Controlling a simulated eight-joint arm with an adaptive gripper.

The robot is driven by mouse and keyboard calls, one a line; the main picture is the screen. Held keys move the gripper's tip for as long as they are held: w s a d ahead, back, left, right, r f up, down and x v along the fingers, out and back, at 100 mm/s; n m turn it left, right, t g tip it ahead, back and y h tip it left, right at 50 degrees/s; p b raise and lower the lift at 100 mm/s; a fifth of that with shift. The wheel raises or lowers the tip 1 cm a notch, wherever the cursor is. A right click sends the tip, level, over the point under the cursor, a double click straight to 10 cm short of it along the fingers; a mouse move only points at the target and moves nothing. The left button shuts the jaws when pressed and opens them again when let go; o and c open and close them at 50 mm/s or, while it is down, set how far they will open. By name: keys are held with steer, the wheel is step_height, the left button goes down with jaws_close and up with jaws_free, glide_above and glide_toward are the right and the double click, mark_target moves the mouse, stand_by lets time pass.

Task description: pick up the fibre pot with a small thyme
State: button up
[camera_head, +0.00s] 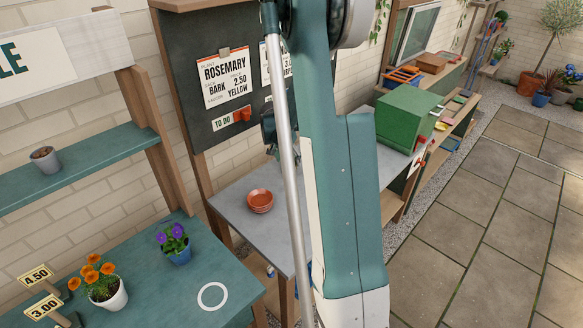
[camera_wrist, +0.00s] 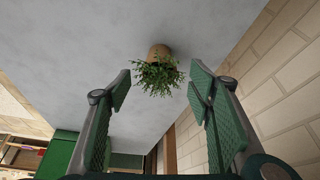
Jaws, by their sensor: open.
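The fibre pot (camera_wrist: 159,50) is small and tan-brown. It shows near the top centre of the wrist view, against the grey bench top (camera_wrist: 65,45). The small thyme (camera_wrist: 158,76) is a bushy green plant spreading from the pot's mouth, and it hides part of the rim. My gripper (camera_wrist: 160,82) is open, with its two green padded fingers apart on either side of the plant in the picture. Nothing is held between the fingers, and the pot appears beyond their tips. In the head view my arm covers the middle, and I cannot see this pot there.
In the head view, terracotta saucers (camera_head: 260,201) sit on the grey bench. A green box (camera_head: 406,118) stands beyond my arm. A teal table (camera_head: 150,283) at left carries orange flowers (camera_head: 94,280) and purple flowers (camera_head: 174,242). A brick wall (camera_wrist: 285,80) runs close by the bench.

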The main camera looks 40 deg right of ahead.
mark_target(291, 163)
steer(key=shift+b+x, duration=0.45)
steer(key=shift+x, duration=2.15)
steer(key=c, duration=1)
